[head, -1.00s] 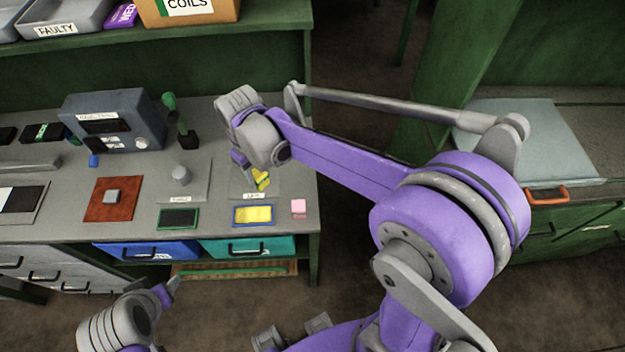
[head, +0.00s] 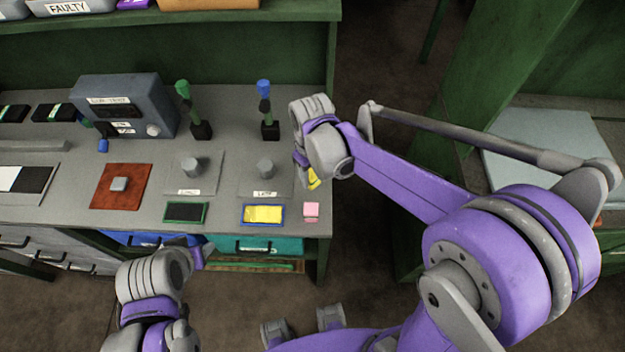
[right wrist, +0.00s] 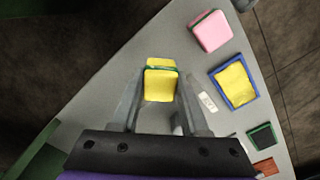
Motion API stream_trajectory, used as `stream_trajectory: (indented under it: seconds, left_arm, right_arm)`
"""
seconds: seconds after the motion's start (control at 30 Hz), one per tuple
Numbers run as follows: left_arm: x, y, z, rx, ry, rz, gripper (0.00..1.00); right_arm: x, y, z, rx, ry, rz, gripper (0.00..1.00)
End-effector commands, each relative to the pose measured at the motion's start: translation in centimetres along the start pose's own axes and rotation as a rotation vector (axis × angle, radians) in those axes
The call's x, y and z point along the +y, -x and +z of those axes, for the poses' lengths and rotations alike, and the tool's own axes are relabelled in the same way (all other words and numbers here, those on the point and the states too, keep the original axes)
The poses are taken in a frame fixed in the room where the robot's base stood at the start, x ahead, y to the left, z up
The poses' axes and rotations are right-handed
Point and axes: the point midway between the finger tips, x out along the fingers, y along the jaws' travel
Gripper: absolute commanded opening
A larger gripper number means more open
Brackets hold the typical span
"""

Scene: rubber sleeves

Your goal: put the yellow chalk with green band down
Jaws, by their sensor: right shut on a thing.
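The yellow chalk with green band (head: 313,179) is in my right gripper (head: 308,172), near the right edge of the workbench (head: 225,218). In the right wrist view the chalk (right wrist: 160,84) sits between the two fingers of the gripper (right wrist: 158,90), with the green band showing near its far end. The grey bench top is behind it. I cannot tell whether the chalk touches the bench. My left gripper (head: 203,252) is low at the bench front; its jaws are too unclear to read.
A pink block (head: 311,211) and a blue-framed yellow pad (head: 263,214) lie at the bench's front right. A grey weight-like knob (head: 265,168) stands on a labelled plate left of my right gripper. Two upright handled tools, green-topped (head: 184,92) and blue-topped (head: 264,90), stand behind.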

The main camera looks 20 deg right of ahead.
Motion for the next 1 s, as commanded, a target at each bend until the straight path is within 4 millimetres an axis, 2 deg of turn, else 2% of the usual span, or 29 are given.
stream_trajectory:
  seconds: [0.1, 0.2, 0.63, 0.67, 0.7, 0.8, 1.0]
  left_arm:
    - [0.0, -0.2, 0.2, -0.002, 0.0, 0.0, 0.59]
    - [0.0, -0.3, 0.3, -0.002, 0.0, 0.0, 0.59]
    - [0.0, -0.6, 0.6, -0.005, 0.0, 0.0, 0.59]
    - [0.0, -0.6, 0.6, -0.005, 0.0, 0.0, 0.59]
    - [0.0, -0.5, 0.6, -0.005, 0.0, 0.0, 0.59]
    - [0.0, -0.5, 0.5, -0.004, 0.0, 0.0, 0.59]
    - [0.0, -0.5, 0.5, -0.004, 0.0, 0.0, 0.59]
  right_arm:
    - [0.0, -2.0, 0.0, 0.0, 0.0, 0.0, 0.0]
    - [0.0, -3.1, 0.0, 0.0, 0.0, 0.0, 0.0]
    - [0.0, -3.8, 0.1, -0.001, 0.0, 0.0, 0.0]
    - [0.0, -3.7, 0.0, 0.0, 0.0, 0.0, 0.48]
    - [0.0, -3.7, 0.0, 0.0, 0.0, 0.0, 0.55]
    - [0.0, -3.6, 0.0, 0.0, 0.0, 0.0, 0.73]
    - [0.0, -3.6, 0.0, 0.0, 0.0, 0.0, 0.74]
